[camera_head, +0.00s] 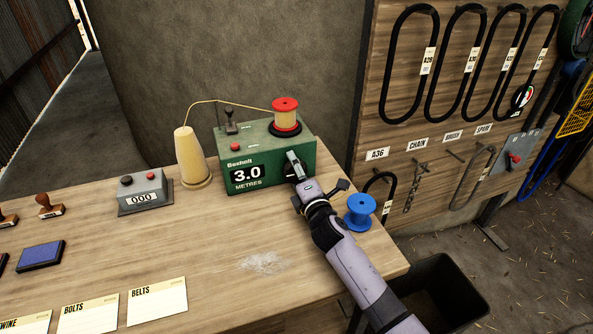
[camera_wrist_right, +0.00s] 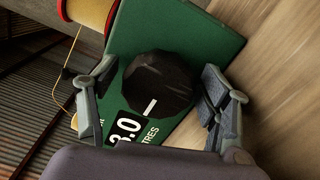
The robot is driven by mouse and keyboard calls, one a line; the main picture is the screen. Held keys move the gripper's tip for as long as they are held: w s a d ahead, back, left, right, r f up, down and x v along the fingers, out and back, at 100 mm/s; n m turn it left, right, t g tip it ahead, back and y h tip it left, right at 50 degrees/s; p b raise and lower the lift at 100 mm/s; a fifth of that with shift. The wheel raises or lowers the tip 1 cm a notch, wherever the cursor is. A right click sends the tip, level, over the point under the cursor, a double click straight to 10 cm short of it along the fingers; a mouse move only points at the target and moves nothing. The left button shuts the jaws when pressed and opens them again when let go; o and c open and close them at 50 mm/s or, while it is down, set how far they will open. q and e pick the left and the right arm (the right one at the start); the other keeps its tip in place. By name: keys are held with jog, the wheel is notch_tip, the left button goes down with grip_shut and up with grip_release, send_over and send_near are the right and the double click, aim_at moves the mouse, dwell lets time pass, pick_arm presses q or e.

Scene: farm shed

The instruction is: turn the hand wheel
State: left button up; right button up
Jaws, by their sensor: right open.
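The hand wheel (camera_wrist_right: 158,82) is a dark, round knob with a white mark, on the front of a green winding machine (camera_head: 225,155) whose display reads 3.0 metres. In the head view it is mostly hidden behind my right gripper (camera_head: 301,176). In the right wrist view my right gripper (camera_wrist_right: 162,95) is open, with one finger on each side of the wheel. Gaps show between the fingers and the wheel, so it is not gripped. My left gripper is not in view.
A red spool (camera_head: 286,113) sits on the machine, with twine running from a cone (camera_head: 191,158). A blue spool (camera_head: 360,211) stands close to my right forearm. A counter box (camera_head: 145,191), stamps (camera_head: 49,206) and cards (camera_head: 157,300) lie left. A dark bin (camera_head: 450,291) is below the table's right edge.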

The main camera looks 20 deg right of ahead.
jog(key=shift+s, duration=0.15)
jog(key=s, duration=1.1)
jog(key=shift+s+d, duration=0.2)
jog(key=shift+s, duration=0.2)
